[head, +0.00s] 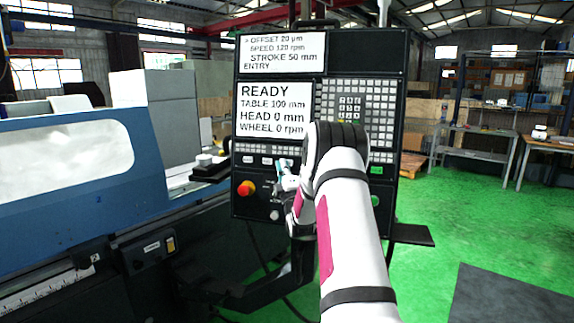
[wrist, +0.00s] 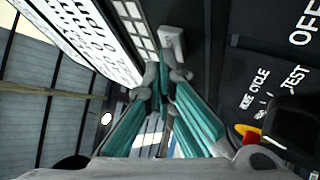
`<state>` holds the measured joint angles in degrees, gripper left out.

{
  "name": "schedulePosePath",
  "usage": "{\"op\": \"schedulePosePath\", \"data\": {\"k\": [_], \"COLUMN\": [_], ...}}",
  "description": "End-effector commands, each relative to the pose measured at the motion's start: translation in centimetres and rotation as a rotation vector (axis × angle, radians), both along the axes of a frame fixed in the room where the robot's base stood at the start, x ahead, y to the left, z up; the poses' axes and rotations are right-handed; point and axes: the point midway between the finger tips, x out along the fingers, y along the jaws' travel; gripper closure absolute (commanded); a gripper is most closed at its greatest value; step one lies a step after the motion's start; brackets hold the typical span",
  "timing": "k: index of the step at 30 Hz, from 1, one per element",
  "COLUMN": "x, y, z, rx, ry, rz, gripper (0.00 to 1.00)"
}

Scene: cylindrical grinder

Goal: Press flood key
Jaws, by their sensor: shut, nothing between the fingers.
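The black control panel (head: 225,208) stands upright in front of me, with keys below its lower screen (head: 274,110). A short row of pale keys (head: 249,160) runs under that screen; their labels are too small to read, so I cannot tell which is the flood key. My gripper (head: 281,166) is shut and empty, close to this row at its right part. In the wrist view the teal fingers (wrist: 163,82) meet near a pale grey key or switch (wrist: 172,42). I cannot tell whether the tips touch the panel. My arm hides the panel's lower right part.
A red knob (head: 246,188) on a yellow base sits at the panel's lower left. A dense keypad (head: 329,97) is at the right of the screen. The blue grinder (head: 75,205) fills the left; green floor (head: 440,215) is open at the right.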

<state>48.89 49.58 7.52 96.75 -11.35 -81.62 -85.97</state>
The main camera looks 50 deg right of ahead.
Motion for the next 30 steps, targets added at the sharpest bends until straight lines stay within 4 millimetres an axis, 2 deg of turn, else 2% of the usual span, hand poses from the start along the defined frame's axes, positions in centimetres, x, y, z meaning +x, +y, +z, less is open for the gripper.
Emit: {"op": "schedulePosePath", "data": {"k": [13, 25, 30], "x": [-0.8, -0.8, -1.3], "y": [1.3, 1.5, 2.5], "z": [0.3, 0.3, 0.5], "rx": [0.000, 0.000, 0.000], "ry": [0.000, 0.000, 0.001], "rz": [0.000, 0.000, 0.002], "gripper": [1.00, 1.00, 1.00]}}
